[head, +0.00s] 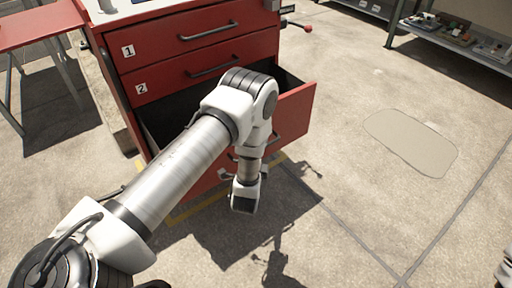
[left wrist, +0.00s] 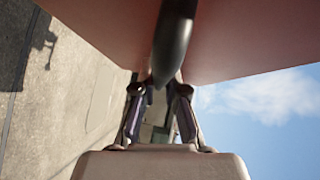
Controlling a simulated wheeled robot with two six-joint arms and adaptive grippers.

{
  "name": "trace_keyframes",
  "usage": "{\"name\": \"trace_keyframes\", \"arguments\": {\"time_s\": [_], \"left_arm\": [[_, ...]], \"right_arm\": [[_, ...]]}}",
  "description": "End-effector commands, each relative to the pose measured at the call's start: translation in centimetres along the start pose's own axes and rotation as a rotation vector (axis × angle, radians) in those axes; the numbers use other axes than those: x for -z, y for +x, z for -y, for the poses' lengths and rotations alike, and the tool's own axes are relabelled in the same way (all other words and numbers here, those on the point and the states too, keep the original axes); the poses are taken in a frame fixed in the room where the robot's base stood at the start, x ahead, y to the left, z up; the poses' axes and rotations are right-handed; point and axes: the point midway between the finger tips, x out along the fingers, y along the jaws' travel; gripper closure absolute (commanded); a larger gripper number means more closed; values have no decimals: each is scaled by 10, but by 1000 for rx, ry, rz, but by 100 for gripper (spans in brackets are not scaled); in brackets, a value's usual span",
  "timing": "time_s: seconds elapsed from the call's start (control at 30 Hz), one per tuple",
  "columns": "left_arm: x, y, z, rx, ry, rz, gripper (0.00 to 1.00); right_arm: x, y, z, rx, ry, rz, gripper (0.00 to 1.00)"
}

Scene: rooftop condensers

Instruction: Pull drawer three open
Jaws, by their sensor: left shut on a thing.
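The red cabinet (head: 115,60) has drawers labelled 1 and 2, both shut. Below them, drawer three (head: 294,114) is pulled out, with its dark inside showing on both sides of my arm. My left gripper is at its front, largely hidden behind my wrist in the head view. In the left wrist view, my left gripper (left wrist: 161,108) is shut on the dark bar handle (left wrist: 174,40), with the red drawer front beyond it. My right gripper is not in view.
A red table (head: 35,25) stands at the left. A grey shelf (head: 455,42) with small items is at the upper right. The concrete floor in front and to the right is clear, with a smooth patch (head: 410,142).

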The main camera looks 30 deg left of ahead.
Motion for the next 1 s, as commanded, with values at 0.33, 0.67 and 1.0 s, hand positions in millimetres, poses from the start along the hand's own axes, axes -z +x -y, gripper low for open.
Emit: {"name": "trace_keyframes", "arguments": {"time_s": [0.33,0.67,1.0], "left_arm": [[0,0,-1,-1,0,1,100],[0,0,0,0,0,1,63],[1,-48,-1,-5,4,-2,63]], "right_arm": [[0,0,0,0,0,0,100],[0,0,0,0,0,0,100],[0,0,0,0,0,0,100]]}}
